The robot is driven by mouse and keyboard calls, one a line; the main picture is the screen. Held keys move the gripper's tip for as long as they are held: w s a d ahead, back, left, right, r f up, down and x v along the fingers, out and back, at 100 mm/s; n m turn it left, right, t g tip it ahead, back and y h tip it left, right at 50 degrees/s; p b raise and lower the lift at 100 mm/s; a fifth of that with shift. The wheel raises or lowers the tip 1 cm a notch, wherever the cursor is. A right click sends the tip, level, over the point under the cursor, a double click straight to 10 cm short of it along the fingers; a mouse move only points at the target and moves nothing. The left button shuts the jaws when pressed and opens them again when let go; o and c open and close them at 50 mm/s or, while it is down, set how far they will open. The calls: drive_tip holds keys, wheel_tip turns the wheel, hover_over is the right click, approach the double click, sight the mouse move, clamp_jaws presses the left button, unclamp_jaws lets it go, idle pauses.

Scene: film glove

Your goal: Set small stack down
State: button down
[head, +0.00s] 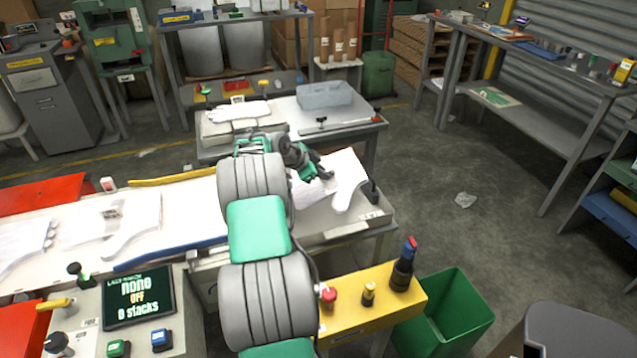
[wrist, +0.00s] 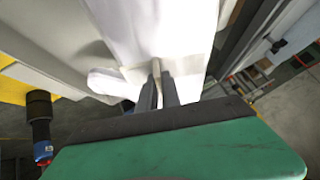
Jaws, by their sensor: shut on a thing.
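My gripper (head: 326,176) is at the right end of the white work table, over a stack of white glove-shaped film (head: 348,178). In the wrist view the two dark fingers (wrist: 163,75) are close together, shut on the edge of the white film stack (wrist: 155,30). The film extends away from the fingers. My arm hides part of the table and the stack's left side in the head view. I cannot tell whether the stack touches the surface below.
More white film sheets (head: 130,222) lie left on the table, between a yellow rail (head: 172,178) and a blue rail (head: 170,255). A grey bin (head: 325,95) and white glove shape (head: 238,110) sit on the table behind. A green bin (head: 455,318) stands front right.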

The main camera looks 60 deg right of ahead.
sight(319, 183)
drive_tip(key=f, duration=0.2)
drive_tip(key=w+f, duration=0.1)
drive_tip(key=f, duration=0.1)
drive_tip(key=shift+w+f+p, duration=0.1)
drive_tip(key=shift+w+p, duration=0.05)
drive_tip(key=shift+p, duration=0.15)
drive_tip(key=shift+f+b, duration=0.3)
drive_tip(key=shift+f, duration=0.05)
drive_tip(key=c, duration=1.5)
unclamp_jaws()
drive_tip(key=shift+c, duration=0.2)
drive_tip(key=shift+r, duration=0.1)
